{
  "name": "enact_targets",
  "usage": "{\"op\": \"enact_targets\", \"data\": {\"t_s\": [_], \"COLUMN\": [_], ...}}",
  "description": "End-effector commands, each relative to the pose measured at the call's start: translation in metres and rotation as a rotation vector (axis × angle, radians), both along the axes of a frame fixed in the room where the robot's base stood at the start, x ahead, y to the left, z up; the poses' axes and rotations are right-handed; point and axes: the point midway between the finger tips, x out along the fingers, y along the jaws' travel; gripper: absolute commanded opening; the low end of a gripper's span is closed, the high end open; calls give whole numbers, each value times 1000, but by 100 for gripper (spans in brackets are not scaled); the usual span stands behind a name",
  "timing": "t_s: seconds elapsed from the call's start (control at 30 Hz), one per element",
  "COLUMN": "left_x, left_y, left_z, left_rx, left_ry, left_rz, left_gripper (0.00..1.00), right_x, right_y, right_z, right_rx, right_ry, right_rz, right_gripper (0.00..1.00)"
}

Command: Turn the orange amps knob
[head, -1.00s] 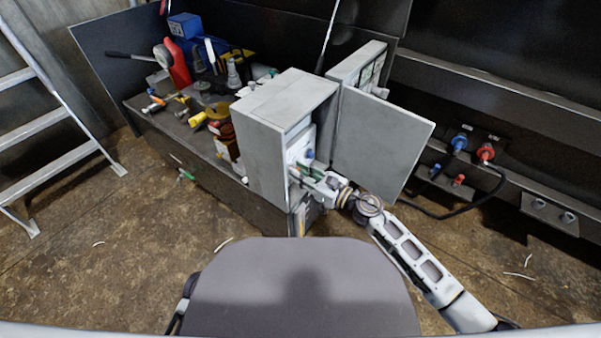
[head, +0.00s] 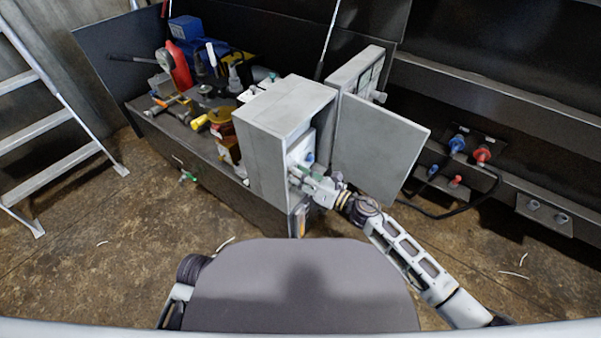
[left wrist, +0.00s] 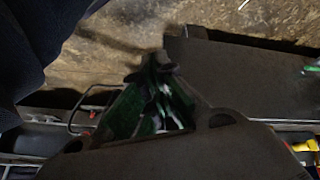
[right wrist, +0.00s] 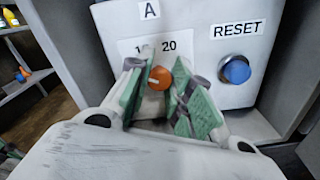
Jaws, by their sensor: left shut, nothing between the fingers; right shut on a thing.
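The orange amps knob (right wrist: 160,78) sits on a pale panel under the letter A, with a dial marked 10 and 20 around it. My right gripper (right wrist: 161,88) is shut on the knob, with one green-padded finger on each side. In the head view my right gripper (head: 297,175) reaches into the open grey box (head: 262,150), and its fingers hide the knob. My left gripper (left wrist: 152,68) is shut and empty, hanging over the brown floor in the left wrist view. Only part of my left arm shows in the head view.
A blue RESET button (right wrist: 235,69) sits right of the knob, close to the right finger.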

Motion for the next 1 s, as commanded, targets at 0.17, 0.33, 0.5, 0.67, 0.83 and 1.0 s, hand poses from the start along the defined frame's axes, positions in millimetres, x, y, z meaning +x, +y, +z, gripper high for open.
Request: {"op": "enact_targets", "data": {"t_s": [0.17, 0.33, 0.5, 0.67, 0.83, 1.0], "left_x": [-3, -7, -10, -10, -10, -10], "left_y": [7, 14, 19, 21, 22, 23], "left_z": [29, 47, 62, 54, 46, 38], "left_rx": [39, 69, 94, 102, 109, 115], "left_ry": [34, 63, 85, 104, 117, 130], "left_rz": [-7, -9, -9, -8, -6, -5], "left_gripper": [0, 0, 0, 0, 0, 0], "right_x": [1, 1, 1, 1, 1, 2], "right_y": [-1, -1, -1, -1, -1, -1], "right_z": [2, 1, 1, 1, 0, 0], "right_rx": [93, 161, 216, 262, 306, 340], "right_ry": [130, 224, 299, 360, 421, 467], "right_rz": [-1, -1, -2, -2, -2, -2], "right_gripper": [0, 0, 0, 0, 0, 0]}}
